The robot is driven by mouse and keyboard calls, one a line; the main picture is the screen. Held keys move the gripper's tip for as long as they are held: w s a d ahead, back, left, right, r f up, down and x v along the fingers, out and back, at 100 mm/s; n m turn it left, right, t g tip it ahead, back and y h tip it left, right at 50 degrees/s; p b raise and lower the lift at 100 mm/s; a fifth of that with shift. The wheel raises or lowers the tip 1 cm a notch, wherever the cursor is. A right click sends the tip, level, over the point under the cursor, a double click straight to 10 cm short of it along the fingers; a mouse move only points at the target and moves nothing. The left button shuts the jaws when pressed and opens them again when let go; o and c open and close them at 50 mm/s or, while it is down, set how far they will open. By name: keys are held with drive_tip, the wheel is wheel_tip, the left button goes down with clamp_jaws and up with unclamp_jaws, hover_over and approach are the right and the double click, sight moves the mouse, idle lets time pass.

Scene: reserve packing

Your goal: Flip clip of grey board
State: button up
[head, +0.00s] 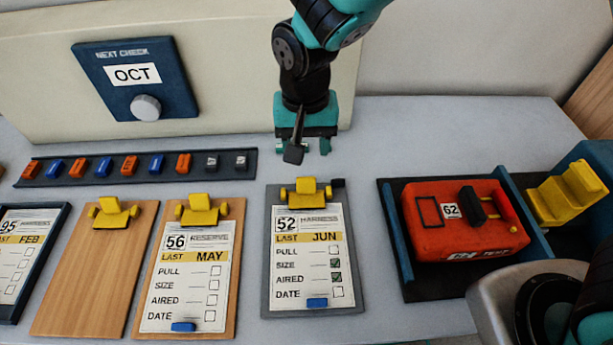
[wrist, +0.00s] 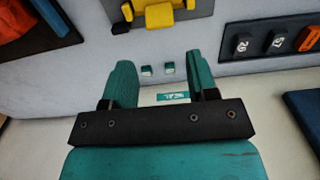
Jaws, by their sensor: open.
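The grey board (head: 266,298) lies on the table in the head view, below my gripper. It holds a white card (head: 309,262) marked 52, HARNESS and LAST JUN, with ticks at SIZE and AIRED and a blue piece near its bottom edge. Its yellow clip (head: 306,192) is at its top edge; the clip also shows at the top of the wrist view (wrist: 165,13). A small black tab sticks out at the board's top right corner. My gripper (head: 303,148) is open and empty, above the table behind the board. Its teal fingers show in the wrist view (wrist: 160,75), apart from the clip.
Wooden boards with yellow clips, one bare (head: 95,275) and one with card 56 (head: 228,285), lie to the left. A dark rail (head: 110,176) holds several coloured tags. An orange case (head: 440,235) sits in a tray on the right. The dial panel (head: 175,90) reads OCT.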

sight(306, 177)
wheel_tip(306, 177, down, 10)
drive_tip(key=shift+f, duration=0.1)
drive_tip(key=shift+c, duration=0.2)
